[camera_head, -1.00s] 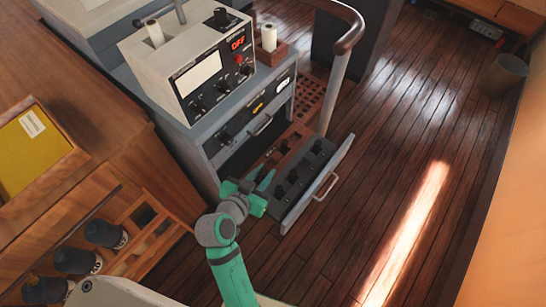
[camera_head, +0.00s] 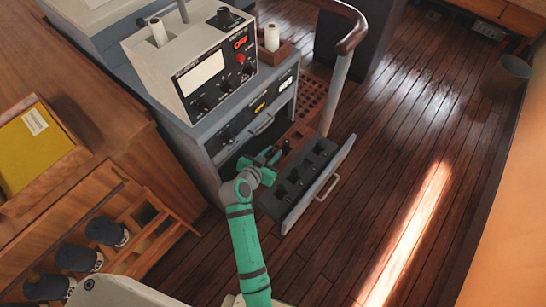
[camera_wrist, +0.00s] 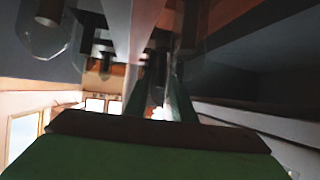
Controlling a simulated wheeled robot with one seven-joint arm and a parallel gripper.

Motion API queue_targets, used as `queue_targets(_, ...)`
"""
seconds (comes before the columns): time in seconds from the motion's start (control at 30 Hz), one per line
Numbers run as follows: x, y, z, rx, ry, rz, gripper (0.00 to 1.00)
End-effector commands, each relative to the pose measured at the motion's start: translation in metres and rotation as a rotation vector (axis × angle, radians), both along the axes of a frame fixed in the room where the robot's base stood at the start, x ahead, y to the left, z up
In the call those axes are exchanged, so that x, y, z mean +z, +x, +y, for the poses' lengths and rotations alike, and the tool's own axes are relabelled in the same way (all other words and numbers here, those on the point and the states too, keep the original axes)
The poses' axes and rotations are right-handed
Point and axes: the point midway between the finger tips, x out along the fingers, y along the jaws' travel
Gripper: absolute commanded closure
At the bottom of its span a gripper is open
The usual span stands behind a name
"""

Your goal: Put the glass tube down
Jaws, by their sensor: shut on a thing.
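My gripper (camera_head: 272,156) is over the inner part of the open drawer (camera_head: 317,198), low beside the grey cabinet. Its two green fingers also show in the wrist view (camera_wrist: 157,95), close together. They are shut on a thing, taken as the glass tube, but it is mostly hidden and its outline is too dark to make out. In the wrist view a clear glass piece with a dark end (camera_wrist: 45,38) shows at upper left, apart from the fingers. I cannot tell whether the held thing touches the drawer.
The drawer holds several dark fittings and a brown wooden part. The grey cabinet (camera_head: 212,138) bears an instrument (camera_head: 200,75) and a wooden holder with a white cylinder (camera_head: 271,38). A handrail post (camera_head: 335,95) stands behind the drawer.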

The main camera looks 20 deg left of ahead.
Motion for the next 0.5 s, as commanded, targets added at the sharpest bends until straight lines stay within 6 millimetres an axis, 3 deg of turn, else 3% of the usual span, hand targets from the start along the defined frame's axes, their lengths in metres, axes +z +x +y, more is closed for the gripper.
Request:
queue_targets(0.17,-0.024,-0.001,-0.002,-0.002,-0.002,0.003,1.00)
queue_targets(0.5,-0.027,-0.001,-0.002,-0.003,0.000,0.002,1.00)
